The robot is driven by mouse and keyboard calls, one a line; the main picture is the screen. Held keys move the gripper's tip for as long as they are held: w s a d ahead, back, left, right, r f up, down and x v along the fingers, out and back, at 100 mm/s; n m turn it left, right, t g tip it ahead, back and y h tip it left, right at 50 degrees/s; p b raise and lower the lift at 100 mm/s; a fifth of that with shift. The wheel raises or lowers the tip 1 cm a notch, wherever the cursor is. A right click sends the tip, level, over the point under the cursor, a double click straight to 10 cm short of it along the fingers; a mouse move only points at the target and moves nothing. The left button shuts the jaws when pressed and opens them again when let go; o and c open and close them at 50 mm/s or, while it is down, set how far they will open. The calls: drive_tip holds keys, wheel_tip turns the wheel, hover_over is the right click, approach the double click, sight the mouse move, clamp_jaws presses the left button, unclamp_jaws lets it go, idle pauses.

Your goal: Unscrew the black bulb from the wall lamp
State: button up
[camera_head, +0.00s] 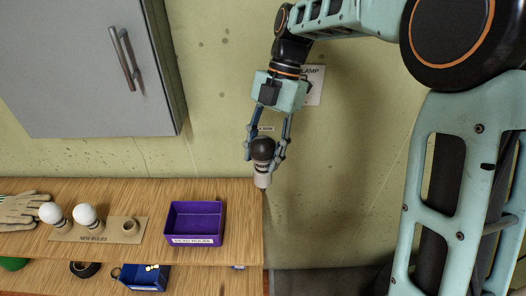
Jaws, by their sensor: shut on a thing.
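The black bulb (262,150) is between the fingers of my gripper (264,152), with its dark round end up. My gripper points downward and is shut on it. A pale cylindrical socket piece (262,180) is directly below the bulb, near the right end of the wooden shelf. I cannot tell whether the bulb's base is still seated in it. A white sign ending in "LAMP" (315,85) is on the wall, partly hidden behind my arm.
A purple bin (195,241) with a label stands on the wooden shelf (165,192). Left of it, two white bulbs (87,216) sit in a holder (80,234) beside an empty-looking socket (129,226). Gloves (20,207) lie far left. A grey cabinet (80,70) hangs above.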

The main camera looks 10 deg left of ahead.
sight(262, 139)
drive_tip(key=shift+a+r+n+h+p, duration=0.15)
drive_tip(key=shift+n+h+p, duration=0.2)
drive_tip(key=shift+n, duration=0.35)
drive_tip(key=shift+a+r+n+h+p, duration=0.15)
drive_tip(key=shift+n+h+p, duration=0.15)
drive_tip(key=shift+n, duration=0.4)
drive_tip(key=shift+d, duration=0.1)
drive_tip(key=shift+r+n+h+p, duration=0.15)
drive_tip(key=shift+n+h+p, duration=0.1)
drive_tip(key=shift+n+p, duration=0.6)
drive_tip(key=shift+n, duration=0.35)
drive_tip(key=shift+r, duration=0.15)
drive_tip(key=shift+d+r+p, duration=0.15)
drive_tip(key=shift+r+p, duration=0.5)
drive_tip(key=shift+r, duration=1.35)
